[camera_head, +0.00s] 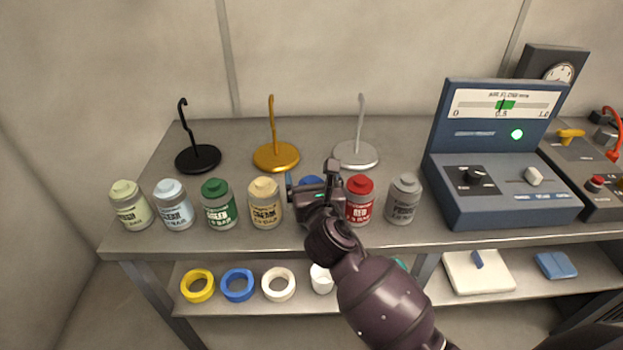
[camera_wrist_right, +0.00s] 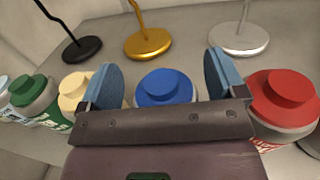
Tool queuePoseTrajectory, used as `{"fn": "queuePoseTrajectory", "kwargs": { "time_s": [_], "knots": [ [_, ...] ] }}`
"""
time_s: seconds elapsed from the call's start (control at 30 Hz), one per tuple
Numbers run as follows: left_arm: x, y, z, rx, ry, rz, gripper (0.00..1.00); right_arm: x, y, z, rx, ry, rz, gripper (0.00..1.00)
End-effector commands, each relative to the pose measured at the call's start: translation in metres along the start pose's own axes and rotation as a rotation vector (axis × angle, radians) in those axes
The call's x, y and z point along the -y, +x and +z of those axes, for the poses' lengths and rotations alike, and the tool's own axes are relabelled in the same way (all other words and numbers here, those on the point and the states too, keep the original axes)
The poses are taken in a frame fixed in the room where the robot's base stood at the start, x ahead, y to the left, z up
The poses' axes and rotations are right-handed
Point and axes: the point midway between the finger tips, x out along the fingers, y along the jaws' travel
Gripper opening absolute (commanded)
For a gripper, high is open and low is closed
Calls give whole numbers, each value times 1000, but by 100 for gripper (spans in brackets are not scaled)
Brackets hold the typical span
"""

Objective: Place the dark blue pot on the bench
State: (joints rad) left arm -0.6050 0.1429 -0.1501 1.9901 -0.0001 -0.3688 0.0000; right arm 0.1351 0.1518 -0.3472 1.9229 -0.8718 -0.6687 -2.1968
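The dark blue pot (camera_head: 311,182) stands on the bench (camera_head: 235,140) in the row of pots, between the cream and red ones. My right gripper (camera_head: 312,187) hides most of it in the head view. In the right wrist view the pot's blue lid (camera_wrist_right: 164,87) shows between the two blue-padded fingers of my right gripper (camera_wrist_right: 161,82). The fingers are spread, with a small gap on each side of the lid, so it is open and not gripping. How far down the fingers reach along the pot is unclear. My left gripper is not in view.
Close neighbours are the cream pot (camera_head: 265,203) and red pot (camera_head: 359,200). Black (camera_head: 198,158), gold (camera_head: 276,156) and silver (camera_head: 356,154) hook stands are behind. A blue meter console (camera_head: 500,190) stands right. Rings and a white cup (camera_head: 321,279) sit on the lower shelf.

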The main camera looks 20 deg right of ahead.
Motion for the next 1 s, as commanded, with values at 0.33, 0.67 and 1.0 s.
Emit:
{"fn": "queuePoseTrajectory", "kwargs": {
  "time_s": [0.33, 0.67, 1.0],
  "knots": [
    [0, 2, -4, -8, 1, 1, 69, 0, -2, 0, 0, 0, 0, 92],
    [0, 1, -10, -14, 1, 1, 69, 0, -50, 0, -1, 0, 1, 92],
    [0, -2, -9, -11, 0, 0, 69, 0, -106, 0, 0, -1, 0, 92]
  ]
}}
